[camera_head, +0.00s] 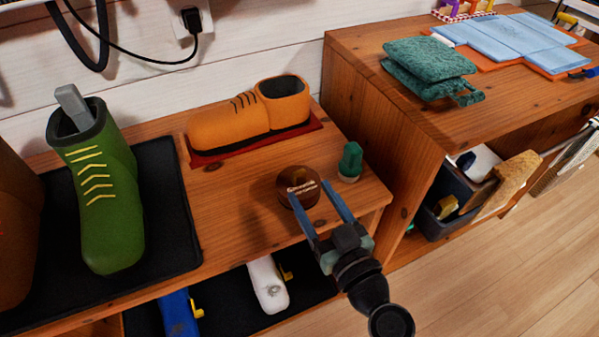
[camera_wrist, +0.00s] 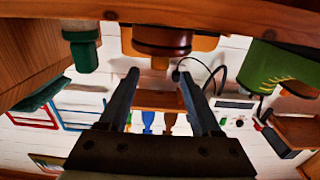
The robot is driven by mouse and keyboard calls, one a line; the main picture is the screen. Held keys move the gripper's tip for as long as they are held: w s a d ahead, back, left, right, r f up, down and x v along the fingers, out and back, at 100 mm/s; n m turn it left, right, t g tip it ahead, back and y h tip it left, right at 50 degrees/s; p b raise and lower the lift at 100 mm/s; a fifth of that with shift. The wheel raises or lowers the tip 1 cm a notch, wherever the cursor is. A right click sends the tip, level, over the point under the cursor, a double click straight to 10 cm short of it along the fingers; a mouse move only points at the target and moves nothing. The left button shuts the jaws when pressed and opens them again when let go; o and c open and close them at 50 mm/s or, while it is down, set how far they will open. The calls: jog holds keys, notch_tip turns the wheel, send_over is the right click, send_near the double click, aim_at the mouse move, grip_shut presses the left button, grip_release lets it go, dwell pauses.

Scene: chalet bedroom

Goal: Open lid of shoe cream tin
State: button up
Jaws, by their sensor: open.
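The shoe cream tin (camera_head: 290,178) is a round dark brown tin with pale lettering on its lid. It sits near the front edge of the wooden shelf top (camera_head: 235,215). In the wrist view the tin (camera_wrist: 162,40) shows at the top centre, beyond the fingertips. My gripper (camera_head: 313,191) is open, with its two fingers reaching toward the tin from the front right. In the head view the fingertips overlap the tin's right side; I cannot tell whether they touch it. In the wrist view the gap between the fingers (camera_wrist: 158,74) holds nothing.
A small green cactus-like item (camera_head: 350,160) stands right of the tin. An orange shoe (camera_head: 235,122) rests on a red mat behind it. A green boot (camera_head: 105,200) stands on a black mat (camera_head: 170,225) at left. A taller wooden cabinet (camera_head: 385,125) rises at right.

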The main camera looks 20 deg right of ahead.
aim_at(301, 178)
jog(key=w, duration=0.6)
jog(key=shift+w+a, duration=0.1)
jog(key=shift+c, duration=0.3)
grip_shut()
dwell(1.0)
